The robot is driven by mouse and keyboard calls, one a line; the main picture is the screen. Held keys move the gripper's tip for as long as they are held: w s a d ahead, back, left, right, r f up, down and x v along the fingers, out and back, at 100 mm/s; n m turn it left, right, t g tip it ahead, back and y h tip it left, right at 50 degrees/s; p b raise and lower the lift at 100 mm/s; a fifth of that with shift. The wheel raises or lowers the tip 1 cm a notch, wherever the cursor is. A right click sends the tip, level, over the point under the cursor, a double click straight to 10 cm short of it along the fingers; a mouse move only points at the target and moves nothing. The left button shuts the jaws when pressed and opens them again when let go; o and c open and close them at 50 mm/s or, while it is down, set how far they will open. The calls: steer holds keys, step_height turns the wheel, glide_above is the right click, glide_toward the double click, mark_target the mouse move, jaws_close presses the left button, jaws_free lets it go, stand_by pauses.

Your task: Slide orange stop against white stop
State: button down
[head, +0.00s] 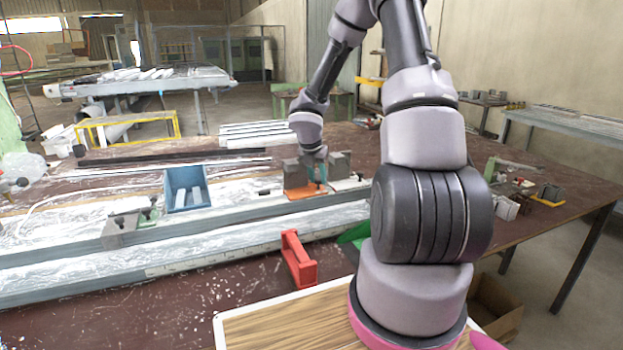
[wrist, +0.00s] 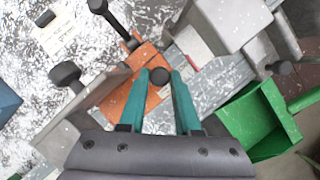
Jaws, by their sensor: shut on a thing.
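The orange stop (head: 302,192) sits on the long metal rail, with an orange base and a grey upright block. Its orange base also shows in the wrist view (wrist: 143,58). My gripper (wrist: 161,80), with teal fingers, is shut on a small round black knob (wrist: 160,75) over the orange base. In the head view my gripper (head: 319,172) is down between two grey blocks. The white stop (head: 345,184) is just right of the orange stop, with a grey block above it. Its pale base shows in the wrist view (wrist: 192,43). A stretch of rail appears between the two bases.
A green bin (wrist: 258,120) is close to the rail's near side. A blue bin (head: 186,188) is behind the rail. Another grey stop (head: 121,229) stands further left on the rail. A red holder (head: 298,258) stands in front. Other black knobs (wrist: 65,74) stick up nearby.

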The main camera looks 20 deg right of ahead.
steer(key=d, duration=0.2)
steer(key=shift+d, duration=0.4)
steer(key=c, duration=0.9)
jaws_free()
steer(key=v, duration=1.1)
